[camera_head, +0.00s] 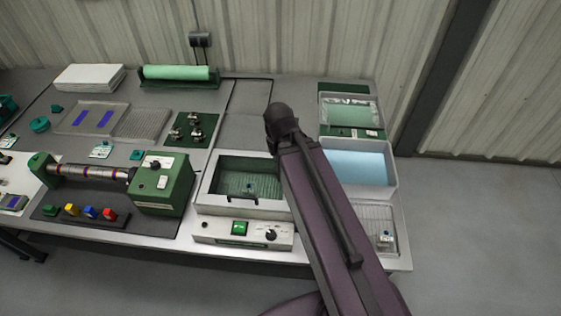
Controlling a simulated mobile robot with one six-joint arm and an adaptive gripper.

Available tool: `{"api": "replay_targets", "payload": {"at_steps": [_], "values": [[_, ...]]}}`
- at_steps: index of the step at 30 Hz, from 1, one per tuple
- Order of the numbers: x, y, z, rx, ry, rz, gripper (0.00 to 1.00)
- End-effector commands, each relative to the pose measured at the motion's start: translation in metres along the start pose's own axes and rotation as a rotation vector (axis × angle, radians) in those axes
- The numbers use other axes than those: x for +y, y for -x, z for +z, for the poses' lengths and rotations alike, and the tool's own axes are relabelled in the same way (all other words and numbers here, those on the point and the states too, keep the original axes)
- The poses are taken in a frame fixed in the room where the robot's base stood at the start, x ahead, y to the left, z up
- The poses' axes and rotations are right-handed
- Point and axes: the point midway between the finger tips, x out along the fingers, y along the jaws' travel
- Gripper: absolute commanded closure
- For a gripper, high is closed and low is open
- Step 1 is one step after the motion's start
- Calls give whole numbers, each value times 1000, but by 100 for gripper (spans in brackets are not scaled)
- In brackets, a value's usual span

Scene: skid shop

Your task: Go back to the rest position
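My arm's purple-brown link reaches up from the bottom of the picture over the right half of the bench (205,243). It ends in a dark rounded joint near the middle of the picture. No gripper fingers show, so I cannot see whether my gripper is open or shut, or whether it holds anything. The arm covers part of the bench beside an open grey basin with a green inside (240,180).
A green lathe-like machine (165,185) stands left of the basin. A control box (243,234) is in front. Right of the arm are a tray with a blue sheet (358,168) and a clear tray (376,222). Open floor (490,230) lies right.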

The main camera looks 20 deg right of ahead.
Motion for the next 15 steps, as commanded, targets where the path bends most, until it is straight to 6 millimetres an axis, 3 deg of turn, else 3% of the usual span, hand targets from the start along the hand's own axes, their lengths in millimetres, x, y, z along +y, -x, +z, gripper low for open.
{"api": "replay_targets", "payload": {"at_steps": [8,15], "values": [[0,-2,0,0,0,0,100],[0,-26,0,0,0,0,100]]}}
